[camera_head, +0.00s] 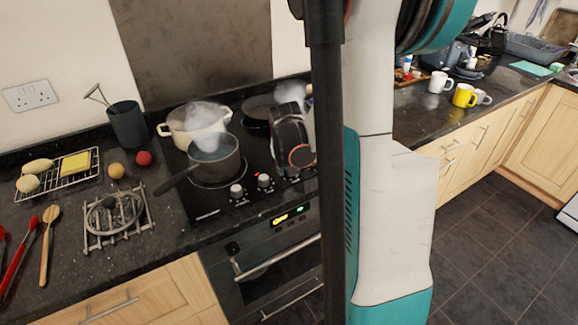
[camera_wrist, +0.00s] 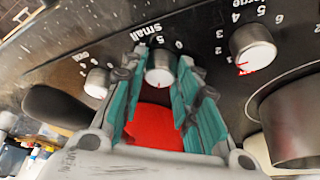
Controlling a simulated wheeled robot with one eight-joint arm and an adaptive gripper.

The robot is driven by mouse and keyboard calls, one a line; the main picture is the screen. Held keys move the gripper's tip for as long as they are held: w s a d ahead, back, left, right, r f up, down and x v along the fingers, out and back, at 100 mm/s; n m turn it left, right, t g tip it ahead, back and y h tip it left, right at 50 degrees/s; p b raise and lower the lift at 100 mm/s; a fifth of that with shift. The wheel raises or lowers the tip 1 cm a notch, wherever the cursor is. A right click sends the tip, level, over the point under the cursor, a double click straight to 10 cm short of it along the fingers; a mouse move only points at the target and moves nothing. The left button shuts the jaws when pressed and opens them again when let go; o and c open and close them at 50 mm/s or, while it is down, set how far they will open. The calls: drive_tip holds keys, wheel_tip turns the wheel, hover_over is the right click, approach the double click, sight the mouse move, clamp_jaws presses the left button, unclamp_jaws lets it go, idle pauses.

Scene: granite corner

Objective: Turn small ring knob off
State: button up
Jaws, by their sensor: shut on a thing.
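In the wrist view the small ring knob (camera_wrist: 160,69) is a pale metal cylinder on the black panel, beside the printed word "small". The digits 0 and 5 show by its edge, and a red mark shows on its near side. Its exact setting cannot be read. My gripper (camera_wrist: 162,65) has its teal, ribbed fingers on both sides of this knob and is shut on it. In the head view my arm's end hangs over the right of the hob, and the fingers cannot be made out there.
The large ring knob (camera_wrist: 254,48) and another knob (camera_wrist: 97,82) flank the held one. On the hob (camera_head: 207,205) stand a steaming dark saucepan (camera_head: 215,168) and a steaming cream pot (camera_head: 177,129). A wire trivet (camera_head: 116,222) lies left. Mugs stand far right.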

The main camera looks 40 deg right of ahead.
drive_tip(key=o, duration=1)
drive_tip(key=shift+o, duration=0.2)
